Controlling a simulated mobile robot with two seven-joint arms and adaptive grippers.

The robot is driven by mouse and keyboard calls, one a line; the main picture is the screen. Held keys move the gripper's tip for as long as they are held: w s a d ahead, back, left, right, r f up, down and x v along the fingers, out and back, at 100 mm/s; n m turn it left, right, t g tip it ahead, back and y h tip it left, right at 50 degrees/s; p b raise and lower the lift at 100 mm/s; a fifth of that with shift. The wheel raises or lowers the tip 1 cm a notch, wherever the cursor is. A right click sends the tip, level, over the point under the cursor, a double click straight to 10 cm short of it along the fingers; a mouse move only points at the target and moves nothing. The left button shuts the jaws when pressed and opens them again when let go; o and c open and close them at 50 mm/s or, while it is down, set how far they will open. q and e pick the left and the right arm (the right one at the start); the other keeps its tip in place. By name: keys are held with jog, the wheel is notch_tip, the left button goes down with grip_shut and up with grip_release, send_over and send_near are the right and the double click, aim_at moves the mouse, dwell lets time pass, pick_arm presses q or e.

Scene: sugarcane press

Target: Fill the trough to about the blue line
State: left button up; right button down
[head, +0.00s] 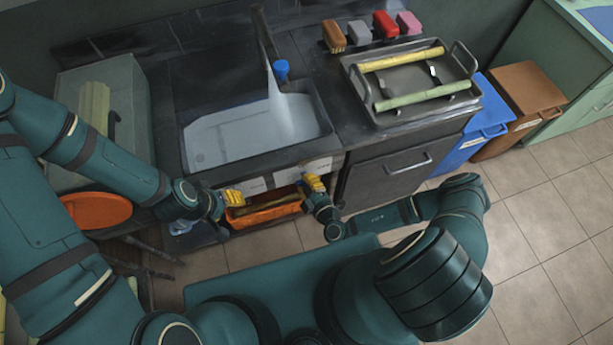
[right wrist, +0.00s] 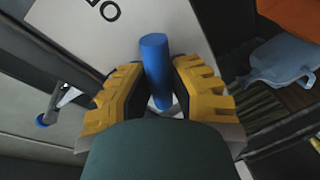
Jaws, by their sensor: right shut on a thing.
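The trough (head: 190,165) is the dark-rimmed basin set in the counter. It holds pale water (head: 235,135), and a white stream (head: 285,112) falls into it from the tap (head: 264,40) with a blue knob (head: 281,68). I cannot make out a blue line in it. My right gripper (head: 313,183) is at the trough's front panel. In the right wrist view its yellow fingers (right wrist: 158,95) are shut on a blue cylindrical handle (right wrist: 155,60) in front of a white lettered plate (right wrist: 125,30).
An orange bin (head: 265,213) sits below the front panel. A metal tray (head: 385,118) with cane pieces stands on the counter at the right. Several coloured brushes or blocks (head: 386,24) line the back. Blue (head: 478,135) and brown (head: 527,90) bins stand at the right.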

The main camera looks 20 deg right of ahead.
jog(key=shift+n+h+p, duration=0.3)
jog(key=shift+n+p, duration=0.95)
jog(key=shift+n, duration=0.05)
jog(key=shift+f, duration=0.1)
jog(key=c, duration=0.9)
grip_release()
jog(key=shift+o, duration=0.2)
jog(key=shift+s, duration=0.1)
jog(key=v, duration=1.1)
jog(key=shift+s+r, duration=0.25)
jog(key=shift+s, duration=0.15)
